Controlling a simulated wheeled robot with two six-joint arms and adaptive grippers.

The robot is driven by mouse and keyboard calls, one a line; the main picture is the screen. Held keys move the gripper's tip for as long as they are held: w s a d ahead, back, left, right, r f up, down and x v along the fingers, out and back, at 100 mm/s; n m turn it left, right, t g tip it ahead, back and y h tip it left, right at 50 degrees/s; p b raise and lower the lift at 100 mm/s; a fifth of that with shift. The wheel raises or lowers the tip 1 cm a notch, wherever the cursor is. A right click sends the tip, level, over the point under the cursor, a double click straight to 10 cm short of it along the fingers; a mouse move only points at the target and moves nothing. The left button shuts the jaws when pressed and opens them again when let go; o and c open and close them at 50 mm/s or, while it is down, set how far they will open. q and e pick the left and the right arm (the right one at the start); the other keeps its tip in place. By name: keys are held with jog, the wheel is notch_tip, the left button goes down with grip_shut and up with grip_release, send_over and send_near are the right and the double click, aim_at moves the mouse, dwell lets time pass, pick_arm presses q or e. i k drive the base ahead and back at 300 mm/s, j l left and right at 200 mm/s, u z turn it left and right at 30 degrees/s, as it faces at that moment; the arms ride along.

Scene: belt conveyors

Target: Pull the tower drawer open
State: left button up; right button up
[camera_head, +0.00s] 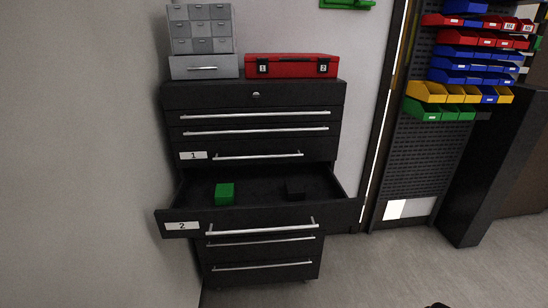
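The black drawer tower (255,95) stands against the wall left of centre. Its drawer marked 2 (265,216) is pulled out, with its inside showing and a silver handle (262,227) across its front. A green block (225,194) and a black block (295,190) lie in it. The drawer marked 1 (245,148), just above, looks shut, as do the other drawers. Neither of my grippers can be made out. A small dark shape shows at the bottom edge, right of centre, too little to identify.
A red case (290,66) and a grey small-drawer unit (202,30) stand on the tower. At right are a rack with coloured bins (465,65) and a dark upright panel (495,160). The grey floor (410,265) at the front right is clear.

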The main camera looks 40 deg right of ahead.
aim_at(208, 65)
jog(key=l+z, duration=0.1)
jog(key=l, duration=0.35)
jog(key=i+l+z, duration=0.1)
jog(key=l, duration=0.35)
jog(key=i+l+z, duration=0.1)
jog(key=l, duration=0.35)
jog(key=i+l+z, duration=0.1)
jog(key=l, duration=0.3)
